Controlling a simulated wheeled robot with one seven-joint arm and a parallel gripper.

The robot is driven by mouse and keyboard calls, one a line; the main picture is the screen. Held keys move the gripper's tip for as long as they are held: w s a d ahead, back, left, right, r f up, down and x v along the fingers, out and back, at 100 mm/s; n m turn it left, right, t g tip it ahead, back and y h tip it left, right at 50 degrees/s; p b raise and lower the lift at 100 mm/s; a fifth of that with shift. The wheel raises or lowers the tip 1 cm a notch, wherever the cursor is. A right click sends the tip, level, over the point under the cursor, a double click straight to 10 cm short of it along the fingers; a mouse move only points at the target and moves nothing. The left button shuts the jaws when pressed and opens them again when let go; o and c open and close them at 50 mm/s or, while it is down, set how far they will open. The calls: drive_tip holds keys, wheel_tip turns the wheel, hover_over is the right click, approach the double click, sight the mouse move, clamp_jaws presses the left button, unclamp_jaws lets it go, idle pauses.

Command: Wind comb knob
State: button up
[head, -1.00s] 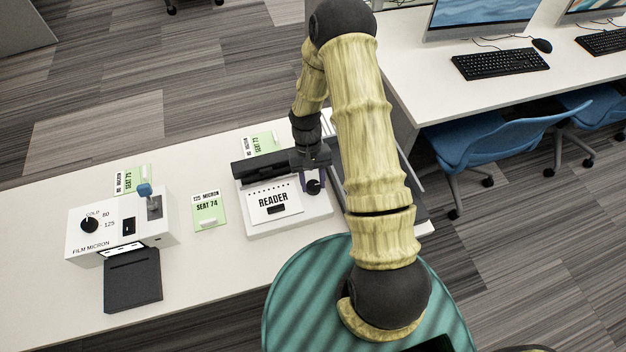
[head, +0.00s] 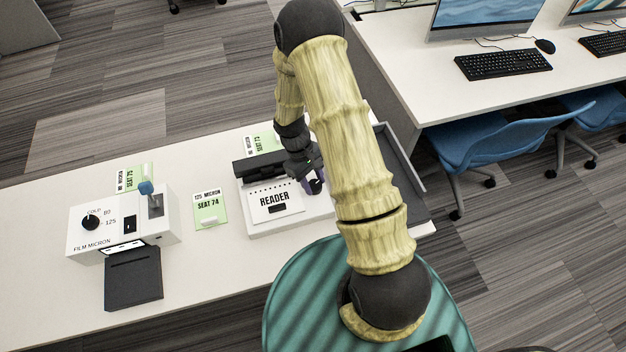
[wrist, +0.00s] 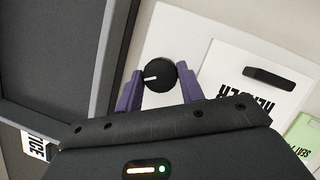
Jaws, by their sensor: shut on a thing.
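The comb knob (wrist: 157,76) is a round black dial with a white pointer line, on the right part of the white reader unit (head: 292,222). My gripper (wrist: 160,84) has its two purple fingers on either side of the knob and is shut on it. In the wrist view the pointer line points left. In the head view my gripper (head: 313,182) sits at the reader's right side, and the fingers and arm mostly hide the knob. The black comb bar (head: 258,166) lies along the reader's back edge.
Left of the reader are a green SEAT 74 card (head: 210,208) and the white film micron box (head: 125,222) with a black tray in front. A dark grey tray (head: 402,172) lies to the right. Bare white table (head: 210,265) shows in front.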

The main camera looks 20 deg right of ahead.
drive_tip(key=o, duration=1)
drive_tip(key=shift+r, duration=0.1)
drive_tip(key=b+v, duration=0.1)
drive_tip(key=v, duration=1.6)
drive_tip(key=shift+r, duration=0.15)
drive_tip(key=shift+a, duration=0.1)
